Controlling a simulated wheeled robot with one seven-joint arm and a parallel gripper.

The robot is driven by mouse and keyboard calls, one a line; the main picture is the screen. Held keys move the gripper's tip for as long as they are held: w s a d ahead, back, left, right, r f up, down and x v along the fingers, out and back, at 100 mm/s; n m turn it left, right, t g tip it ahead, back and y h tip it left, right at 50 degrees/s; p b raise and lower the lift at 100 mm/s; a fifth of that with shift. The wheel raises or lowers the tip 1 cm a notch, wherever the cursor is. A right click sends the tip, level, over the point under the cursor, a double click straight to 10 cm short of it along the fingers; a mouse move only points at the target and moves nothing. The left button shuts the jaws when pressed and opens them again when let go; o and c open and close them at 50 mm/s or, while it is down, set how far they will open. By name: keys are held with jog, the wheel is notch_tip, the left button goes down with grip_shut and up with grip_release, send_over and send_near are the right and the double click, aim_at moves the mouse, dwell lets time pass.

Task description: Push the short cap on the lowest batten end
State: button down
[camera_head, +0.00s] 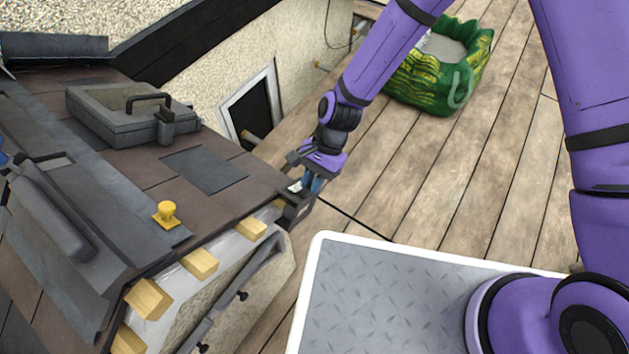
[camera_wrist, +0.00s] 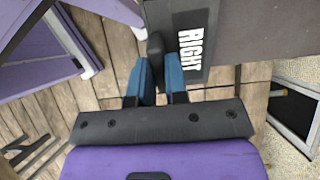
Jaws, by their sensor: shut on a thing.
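The short cap (camera_head: 294,209) is a dark piece at the lower right corner of the roof, by the lowest batten end. In the wrist view the cap (camera_wrist: 192,66) shows a white label reading "RIGHT" and a dark upright grip. My gripper (camera_head: 311,184) is above the cap's outer side. In the wrist view its blue fingers (camera_wrist: 160,72) are shut on the cap's grip. The lowest batten end is mostly hidden by the cap, so I cannot tell how far the cap sits over it. Other bare batten ends (camera_head: 250,228) show further up the edge.
A yellow knob-like piece (camera_head: 167,214) stands on the roof tiles. A dark long strip (camera_head: 236,297) runs below the battens. A green bag (camera_head: 439,70) stands on the wooden deck, which is otherwise mostly clear.

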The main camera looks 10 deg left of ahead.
jog(key=shift+w+a, duration=0.2)
jog(key=shift+a, duration=0.3)
dwell(1.1)
jog(key=c, duration=1.1)
grip_release()
jog(key=shift+o, duration=0.2)
jog(key=v, duration=0.6)
